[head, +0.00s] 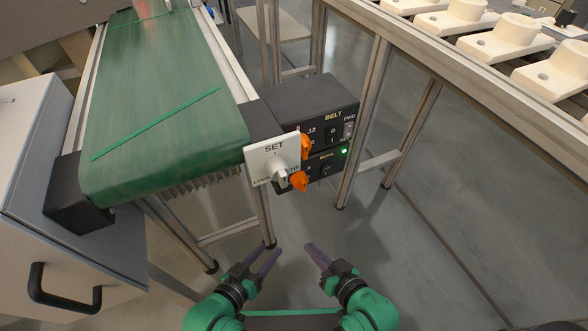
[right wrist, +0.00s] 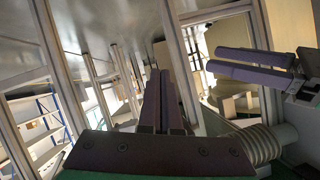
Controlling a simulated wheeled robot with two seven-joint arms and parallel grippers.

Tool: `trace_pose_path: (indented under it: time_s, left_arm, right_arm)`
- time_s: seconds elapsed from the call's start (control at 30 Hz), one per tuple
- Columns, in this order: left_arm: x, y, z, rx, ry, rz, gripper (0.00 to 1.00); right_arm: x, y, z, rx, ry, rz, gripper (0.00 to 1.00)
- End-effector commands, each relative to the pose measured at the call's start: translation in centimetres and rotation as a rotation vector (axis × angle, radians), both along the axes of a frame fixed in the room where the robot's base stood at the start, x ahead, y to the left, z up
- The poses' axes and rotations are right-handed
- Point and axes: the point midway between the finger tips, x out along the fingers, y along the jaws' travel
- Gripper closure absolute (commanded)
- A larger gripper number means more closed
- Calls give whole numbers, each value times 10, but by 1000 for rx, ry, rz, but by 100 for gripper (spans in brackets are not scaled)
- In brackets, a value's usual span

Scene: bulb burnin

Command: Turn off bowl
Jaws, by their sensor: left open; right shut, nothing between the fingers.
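No bowl is seen in either view. A black control box (head: 310,102) marked BELT hangs beside the conveyor's end, with orange knobs (head: 299,181), a switch (head: 348,130) and a lit green lamp (head: 344,151). A lower panel's label is too small to read. A white plate (head: 257,157) marked SET, with a white knob (head: 279,173), stands in front of it. My left gripper (head: 266,251) is open and empty below the box; it also shows in the right wrist view (right wrist: 232,62). My right gripper (head: 310,246) is shut and empty, its fingers together in the right wrist view (right wrist: 160,80).
A metal-framed rack with white fixtures (head: 490,35) stands at the right. Frame legs stand beside the box. Floor (head: 400,250) is open at lower right.

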Motion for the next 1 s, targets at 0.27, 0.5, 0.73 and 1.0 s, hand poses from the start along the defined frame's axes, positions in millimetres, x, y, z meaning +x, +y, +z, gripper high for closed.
trace_pose_path:
  time_s: [0.27,0.5,0.73,1.0]
  left_arm:
    - [0,-2,1,-7,0,1,50]
    - [0,-3,-3,-11,-4,1,50]
    - [2,-2,-17,-22,-26,13,50]
    - [0,-2,-27,-24,-31,19,50]
  right_arm:
    - [-1,0,-1,1,4,0,100]
    - [39,-60,20,-207,-274,-27,100]
    - [76,-155,151,-899,-1315,248,100]
    - [29,-173,165,-1128,-1792,710,100]
